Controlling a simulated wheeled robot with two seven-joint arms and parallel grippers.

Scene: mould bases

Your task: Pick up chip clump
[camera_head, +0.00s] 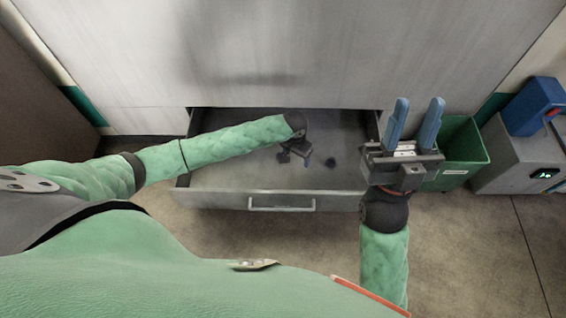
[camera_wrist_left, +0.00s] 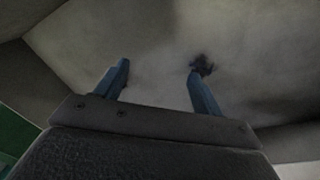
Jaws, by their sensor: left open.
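A small dark chip clump (camera_head: 331,163) lies on the floor of the open grey drawer (camera_head: 240,179), right of my left gripper. My left gripper (camera_head: 307,161) reaches down into the drawer. In the left wrist view the clump (camera_wrist_left: 203,65) shows just beyond the tip of the right finger. The left gripper (camera_wrist_left: 158,66) is open there, with nothing between its blue fingers. I cannot tell whether that finger touches the clump. My right gripper (camera_head: 418,104) points up to the right of the drawer, its blue fingers apart and empty.
The drawer front with its handle (camera_head: 282,208) faces me, and its walls surround my left gripper. A green bin (camera_head: 462,147) stands behind my right gripper. A grey machine with a blue top (camera_head: 533,105) is at the far right.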

